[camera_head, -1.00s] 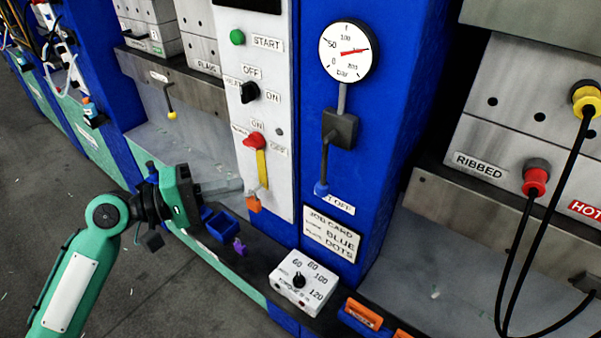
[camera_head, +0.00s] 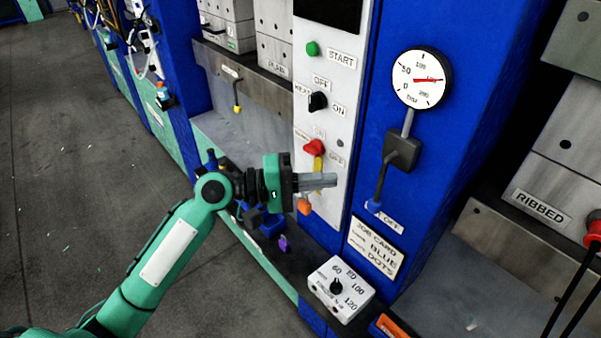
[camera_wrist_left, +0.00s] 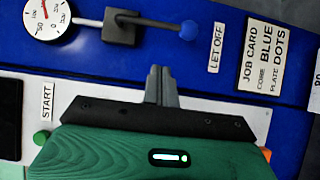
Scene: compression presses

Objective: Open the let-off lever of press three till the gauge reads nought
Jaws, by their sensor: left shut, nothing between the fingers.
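The let-off lever (camera_head: 381,180) hangs down from a grey block on the blue press column, with a blue knob at its lower end. In the left wrist view the blue knob (camera_wrist_left: 189,29) is apart from the fingertips. The round gauge (camera_head: 422,78) above it has a red needle pointing right, well above 0. My left gripper (camera_head: 334,180) is shut and empty, in front of the white control panel and left of the lever. It also shows in the left wrist view (camera_wrist_left: 160,72). My right gripper is not in view.
The white panel (camera_head: 330,105) carries a green START button, a black switch and a red-and-yellow lever. A job card (camera_head: 375,247) is below the let-off lever.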

